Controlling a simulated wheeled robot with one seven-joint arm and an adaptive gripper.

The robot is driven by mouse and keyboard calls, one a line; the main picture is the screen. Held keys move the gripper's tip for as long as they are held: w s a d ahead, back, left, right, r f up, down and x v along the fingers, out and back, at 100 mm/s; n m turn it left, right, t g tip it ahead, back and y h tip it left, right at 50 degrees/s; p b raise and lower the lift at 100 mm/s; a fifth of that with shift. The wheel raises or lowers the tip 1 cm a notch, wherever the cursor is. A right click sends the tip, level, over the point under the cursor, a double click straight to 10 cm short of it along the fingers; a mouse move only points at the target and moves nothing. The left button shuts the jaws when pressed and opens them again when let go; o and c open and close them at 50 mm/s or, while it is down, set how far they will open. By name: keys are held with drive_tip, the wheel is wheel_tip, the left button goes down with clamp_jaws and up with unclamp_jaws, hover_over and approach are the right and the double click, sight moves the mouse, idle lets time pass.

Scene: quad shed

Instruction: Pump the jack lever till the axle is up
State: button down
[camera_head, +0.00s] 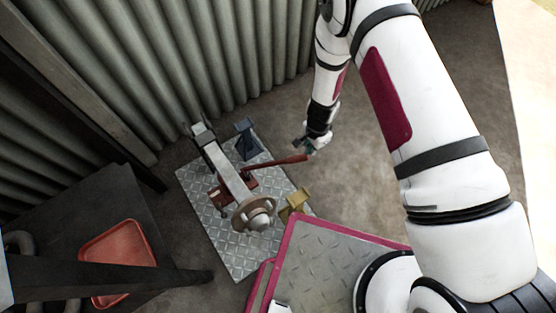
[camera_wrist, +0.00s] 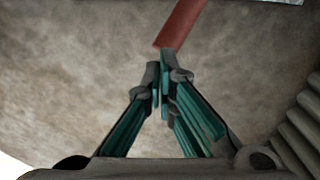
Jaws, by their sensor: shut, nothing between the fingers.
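The red jack (camera_head: 222,193) stands on a checker-plate mat, partly hidden under the grey axle beam (camera_head: 232,175). The axle carries a round hub with a brown disc (camera_head: 255,215) at its near end. The red-brown jack lever (camera_head: 280,162) slants out to the right from the jack. My gripper (camera_head: 306,148) is shut and empty at the lever's free end. In the wrist view the closed fingertips (camera_wrist: 159,76) are just below the end of the lever (camera_wrist: 183,24). I cannot tell whether they touch it.
A blue stand (camera_head: 246,142) is behind the axle and a yellow stand (camera_head: 295,203) is right of the hub. The checker-plate mat (camera_head: 245,262) lies on bare floor. A dark bench with a red tray (camera_head: 120,262) is at left. A corrugated wall (camera_head: 210,60) closes the back.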

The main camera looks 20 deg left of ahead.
drive_tip(key=shift+r+p, duration=1.75)
drive_tip(key=shift+r, duration=0.8)
